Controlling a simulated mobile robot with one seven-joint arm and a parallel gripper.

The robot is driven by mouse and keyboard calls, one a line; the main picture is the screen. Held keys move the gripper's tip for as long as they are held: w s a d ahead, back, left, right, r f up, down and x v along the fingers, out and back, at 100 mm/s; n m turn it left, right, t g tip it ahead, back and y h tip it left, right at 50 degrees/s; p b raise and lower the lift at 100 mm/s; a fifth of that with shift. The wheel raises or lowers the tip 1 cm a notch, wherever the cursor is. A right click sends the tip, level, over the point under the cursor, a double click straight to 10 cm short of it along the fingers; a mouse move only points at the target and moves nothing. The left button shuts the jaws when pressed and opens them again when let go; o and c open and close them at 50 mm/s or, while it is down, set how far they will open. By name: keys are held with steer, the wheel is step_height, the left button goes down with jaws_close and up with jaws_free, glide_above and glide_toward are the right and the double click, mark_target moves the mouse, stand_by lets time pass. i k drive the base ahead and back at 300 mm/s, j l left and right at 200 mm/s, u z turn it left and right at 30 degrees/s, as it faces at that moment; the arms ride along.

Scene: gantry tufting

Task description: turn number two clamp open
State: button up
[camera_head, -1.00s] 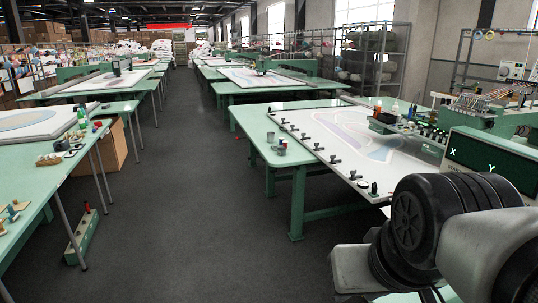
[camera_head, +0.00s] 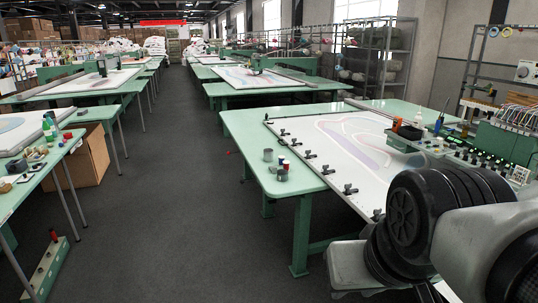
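A row of several small black clamps runs along the left edge of a white tufting frame (camera_head: 300,122) on the green table at the right. The far clamp (camera_head: 283,131) sits near the frame's back left corner, and a nearer clamp (camera_head: 350,189) sits close to my arm. The nearest one is partly beside my arm. I cannot read any numbers on them, nor tell which are open or shut. My arm's black and grey links fill the lower right corner. My gripper is not in view.
Grey cups (camera_head: 268,155) and small spools (camera_head: 286,164) stand on the table's left part (camera_head: 244,131). A control panel and tufting machine (camera_head: 510,143) stand at the right. A dark aisle floor (camera_head: 175,200) lies clear between this table and the left tables, near a cardboard box (camera_head: 88,160).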

mark_target(347, 186)
steer(key=i, duration=1.3)
steer(key=i+z, duration=0.15)
steer(key=i, duration=0.45)
steer(key=i+j+z, duration=0.2)
steer(key=i, duration=0.4)
steer(key=z, duration=0.35)
steer(key=i+j, duration=0.05)
